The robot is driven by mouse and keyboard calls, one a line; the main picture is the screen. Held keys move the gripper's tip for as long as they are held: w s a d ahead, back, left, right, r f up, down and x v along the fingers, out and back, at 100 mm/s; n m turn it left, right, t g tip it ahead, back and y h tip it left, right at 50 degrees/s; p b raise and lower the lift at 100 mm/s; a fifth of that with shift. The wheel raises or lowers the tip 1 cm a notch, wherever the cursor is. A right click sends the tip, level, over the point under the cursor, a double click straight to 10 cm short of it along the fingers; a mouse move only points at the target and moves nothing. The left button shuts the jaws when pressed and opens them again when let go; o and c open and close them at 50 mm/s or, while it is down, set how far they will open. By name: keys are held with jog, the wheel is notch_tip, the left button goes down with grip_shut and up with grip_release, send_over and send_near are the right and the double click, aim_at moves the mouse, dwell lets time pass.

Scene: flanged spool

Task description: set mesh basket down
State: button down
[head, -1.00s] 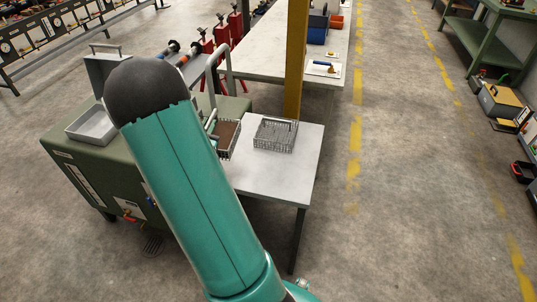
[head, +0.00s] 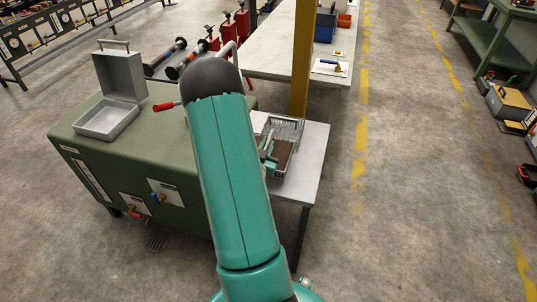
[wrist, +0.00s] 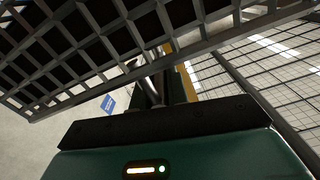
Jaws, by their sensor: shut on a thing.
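My gripper (head: 268,156) is shut on a mesh basket (head: 283,163) with a brown bottom, partly hidden by my arm in the head view. The held basket is over the small white table (head: 313,165); I cannot tell whether it touches the top. A second mesh basket (head: 290,126) is just behind it on the table, partly covered in this view. In the wrist view, dark mesh (wrist: 90,50) crosses the top close to my gripper (wrist: 165,90), and lighter wire mesh fills the right side. I cannot tell for certain which basket each mesh belongs to.
A green cabinet (head: 90,135) with an open grey box (head: 108,118) and a red-handled lever (head: 166,106) stands left of the table. A yellow post (head: 301,65) rises behind. A long workbench (head: 272,48) stands farther back.

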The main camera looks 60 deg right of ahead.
jog(key=shift+s+f, duration=0.2)
jog(key=shift+f, duration=0.15)
jog(key=shift+s+d+f, duration=0.1)
jog(key=shift+f, duration=1.45)
jog(key=shift+f, duration=0.15)
jog(key=c, duration=1.4)
grip_release()
jog(key=shift+o, duration=0.2)
jog(key=shift+r, duration=0.2)
jog(key=s+a, duration=0.1)
jog(key=a, duration=1.1)
jog(key=shift+s, duration=0.4)
jog(key=shift+w, duration=0.1)
